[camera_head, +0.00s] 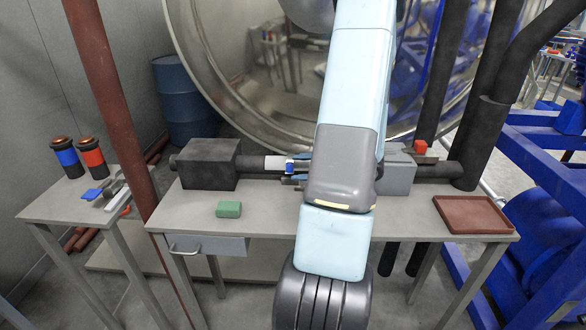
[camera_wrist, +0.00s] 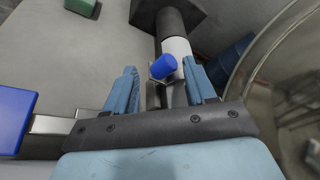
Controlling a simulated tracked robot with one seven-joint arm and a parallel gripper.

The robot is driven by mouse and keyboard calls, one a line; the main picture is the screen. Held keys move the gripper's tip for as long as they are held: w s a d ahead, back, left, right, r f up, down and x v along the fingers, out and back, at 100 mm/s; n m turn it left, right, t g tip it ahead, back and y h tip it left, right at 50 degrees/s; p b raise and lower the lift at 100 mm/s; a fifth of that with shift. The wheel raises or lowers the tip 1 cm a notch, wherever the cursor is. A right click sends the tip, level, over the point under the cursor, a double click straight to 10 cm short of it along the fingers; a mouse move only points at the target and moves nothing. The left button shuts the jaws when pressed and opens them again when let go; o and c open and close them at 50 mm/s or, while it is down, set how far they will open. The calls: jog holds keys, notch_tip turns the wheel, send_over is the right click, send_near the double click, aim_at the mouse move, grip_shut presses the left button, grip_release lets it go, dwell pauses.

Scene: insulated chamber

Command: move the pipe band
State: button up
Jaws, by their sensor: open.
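The pipe band appears to be the small metal piece with a blue knob (camera_head: 289,166) at the pale section of the dark pipe, left of my arm in the head view. The blue knob (camera_wrist: 163,66) also shows in the wrist view, beside the white pipe section (camera_wrist: 177,47). How far the band wraps the pipe is hidden. My gripper (camera_wrist: 163,84) is open, with one light blue finger on each side of the knob. In the head view, my gripper (camera_head: 291,169) shows only its fingertips beside my arm. I cannot tell whether they touch the band.
A dark block (camera_head: 208,164) holds the pipe's left end; a grey block (camera_head: 397,176) stands right. A red-knobbed piece (camera_head: 420,147) is behind it. A green block (camera_head: 229,209) lies on the bench, a red tray (camera_head: 440,203) at right. Bare bench (camera_head: 268,206) lies in front.

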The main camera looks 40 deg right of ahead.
jog(key=v, duration=0.9)
jog(key=shift+s+d, duration=0.2)
jog(key=shift+s, duration=0.15)
